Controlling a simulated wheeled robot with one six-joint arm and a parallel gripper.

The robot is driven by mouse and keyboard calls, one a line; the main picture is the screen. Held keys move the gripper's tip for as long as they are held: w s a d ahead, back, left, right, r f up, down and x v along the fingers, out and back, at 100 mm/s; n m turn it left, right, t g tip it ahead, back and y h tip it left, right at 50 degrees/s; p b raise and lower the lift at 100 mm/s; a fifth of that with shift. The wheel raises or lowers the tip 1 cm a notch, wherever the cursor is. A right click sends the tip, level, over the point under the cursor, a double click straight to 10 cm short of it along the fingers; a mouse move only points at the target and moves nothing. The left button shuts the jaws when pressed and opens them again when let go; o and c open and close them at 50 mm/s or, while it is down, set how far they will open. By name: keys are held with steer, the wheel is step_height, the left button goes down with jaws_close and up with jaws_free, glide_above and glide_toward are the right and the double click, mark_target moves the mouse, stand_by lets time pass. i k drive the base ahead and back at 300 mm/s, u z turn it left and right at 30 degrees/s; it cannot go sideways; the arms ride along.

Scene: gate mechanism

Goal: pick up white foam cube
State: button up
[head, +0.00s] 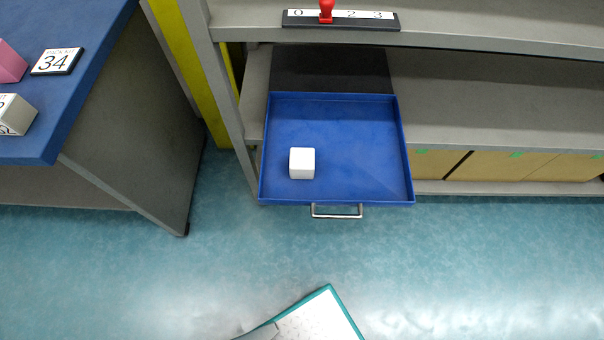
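The white foam cube (302,163) sits in the blue drawer tray (370,185), left of its middle and toward the front. The tray is pulled out from the grey shelf unit and has a metal handle (337,212) on its front edge. Nothing touches the cube except the tray floor. My gripper does not show in the head view.
A blue-topped table (75,100) at the left bears a card marked 34 (57,61), a pink block and a white box. A red slider (326,11) sits on a numbered scale above the tray. Cardboard boxes (500,166) fill the lower shelf.

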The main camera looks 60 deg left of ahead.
mark_target(301, 160)
steer(key=u, duration=1.6)
